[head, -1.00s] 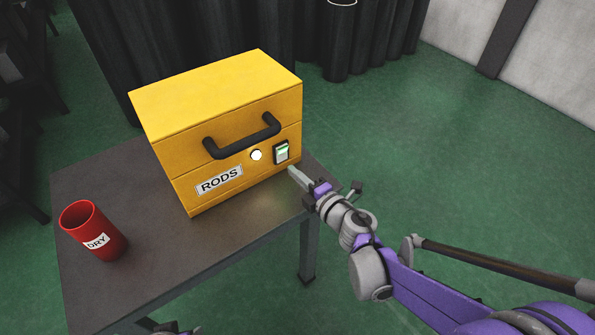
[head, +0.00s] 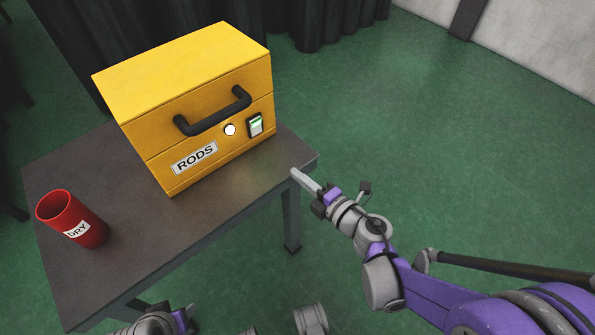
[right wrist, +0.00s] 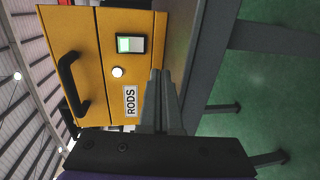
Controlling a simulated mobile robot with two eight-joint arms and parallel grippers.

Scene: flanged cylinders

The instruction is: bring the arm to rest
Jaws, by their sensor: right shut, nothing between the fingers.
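My right gripper (head: 296,174) is shut and empty at the right edge of the table in the head view. Its closed fingers (right wrist: 162,100) also show in the right wrist view, pointing toward the yellow box. The yellow box (head: 190,85), labelled RODS, stands on the table with its lid down, a black handle (head: 213,112), a white round button (head: 230,130) and a green-lit switch (head: 256,124) on its front. The gripper is apart from the box, to the right of it. Part of my left arm (head: 160,322) shows at the bottom edge; its fingertips cannot be made out.
A red cup (head: 75,220) labelled DRY stands on the left of the dark table (head: 130,255). Black curtains (head: 150,30) hang behind. The green floor (head: 400,120) to the right of the table is clear.

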